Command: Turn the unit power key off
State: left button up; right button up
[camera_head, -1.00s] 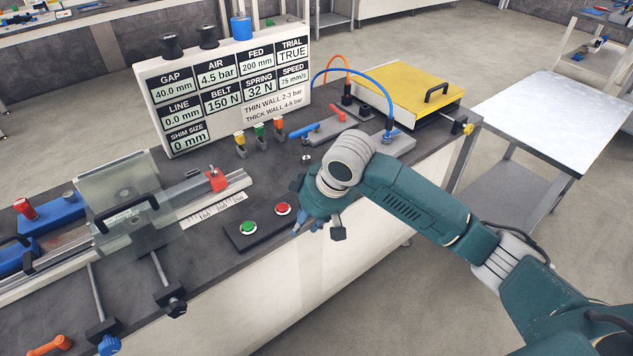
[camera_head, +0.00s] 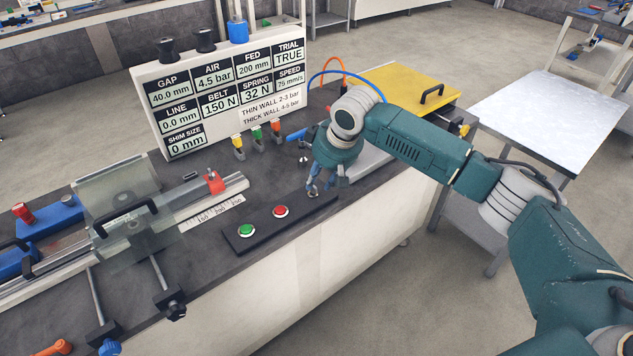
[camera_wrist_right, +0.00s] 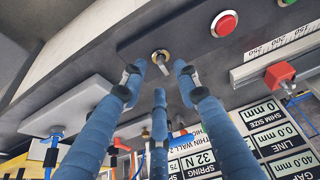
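The power key (camera_wrist_right: 161,57) shows in the right wrist view as a small brass-coloured key in a round metal switch on a dark panel. The panel (camera_head: 262,236) lies along the bench's front edge in the head view. My right gripper (camera_head: 318,188) points down over the panel's right end, where its fingers largely hide the key. In the right wrist view its blue fingers (camera_wrist_right: 157,75) are spread apart, with the key just beyond the gap between the tips and nothing held. My left gripper is not in view.
A green button (camera_head: 246,230) and a red button (camera_head: 280,211) sit on the same panel, left of the key. The display board (camera_head: 226,92), coloured levers (camera_head: 257,134) and a yellow-lidded box (camera_head: 400,85) stand farther back. A clear guard (camera_head: 125,205) stands at left.

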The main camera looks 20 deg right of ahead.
aim_at(313, 190)
jog(key=shift+x, duration=1.7)
grip_shut()
